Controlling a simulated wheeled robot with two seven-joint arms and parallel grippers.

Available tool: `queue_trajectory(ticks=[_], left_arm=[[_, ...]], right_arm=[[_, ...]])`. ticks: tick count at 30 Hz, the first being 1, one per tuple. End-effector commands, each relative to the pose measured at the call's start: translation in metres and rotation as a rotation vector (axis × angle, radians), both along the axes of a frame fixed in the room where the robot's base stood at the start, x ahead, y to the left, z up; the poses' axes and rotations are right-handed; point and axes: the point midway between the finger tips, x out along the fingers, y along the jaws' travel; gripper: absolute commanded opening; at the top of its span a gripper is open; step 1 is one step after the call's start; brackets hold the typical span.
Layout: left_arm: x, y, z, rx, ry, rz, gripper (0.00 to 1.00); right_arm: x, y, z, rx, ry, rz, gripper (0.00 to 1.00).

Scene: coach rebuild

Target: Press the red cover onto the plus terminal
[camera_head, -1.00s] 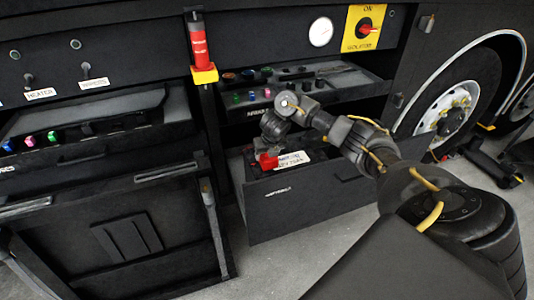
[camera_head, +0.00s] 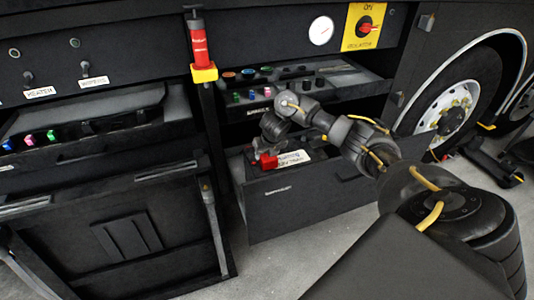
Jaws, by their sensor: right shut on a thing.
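The red cover (camera_head: 268,161) shows in the head view, low in the open battery drawer (camera_head: 310,206), left of a white label (camera_head: 294,158). My right arm reaches in from the right, and my right gripper (camera_head: 266,150) is just above the red cover, shut on it. The gripper's fingers are small and dark here, partly lost against the drawer. The plus terminal is hidden under the gripper and the cover, so I cannot tell whether the cover touches it. My left gripper is not in view.
A shelf with coloured caps (camera_head: 250,95) lies right above the drawer. A yellow isolator switch plate (camera_head: 363,27) and a wheel (camera_head: 445,110) are to the right. An open panel (camera_head: 125,235) stands left.

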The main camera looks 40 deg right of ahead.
Motion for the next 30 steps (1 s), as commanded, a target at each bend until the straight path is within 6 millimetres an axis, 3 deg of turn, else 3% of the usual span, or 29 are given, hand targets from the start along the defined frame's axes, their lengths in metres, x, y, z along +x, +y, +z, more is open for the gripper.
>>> queue_trajectory(ticks=[14, 15, 18, 21, 26, 30], left_arm=[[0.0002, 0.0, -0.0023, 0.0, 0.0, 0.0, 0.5], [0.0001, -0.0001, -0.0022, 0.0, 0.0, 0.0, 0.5], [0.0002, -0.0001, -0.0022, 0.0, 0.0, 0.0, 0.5], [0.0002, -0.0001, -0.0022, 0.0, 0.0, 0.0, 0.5], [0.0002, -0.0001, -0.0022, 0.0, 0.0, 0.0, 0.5], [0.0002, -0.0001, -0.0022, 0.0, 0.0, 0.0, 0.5]], right_arm=[[-0.0003, 0.0001, -0.0036, 0.0, 0.001, 0.0, 0.32], [-0.0003, 0.0001, -0.0035, 0.0, 0.001, 0.001, 0.56], [-0.0003, 0.0001, -0.0034, 0.0, 0.001, 0.001, 0.69], [-0.0003, 0.0001, -0.0034, 0.0, 0.001, 0.001, 0.8], [-0.0003, 0.0001, -0.0034, 0.0, 0.001, 0.001, 0.8], [-0.0003, 0.0001, -0.0035, 0.0, 0.001, 0.001, 0.95]])
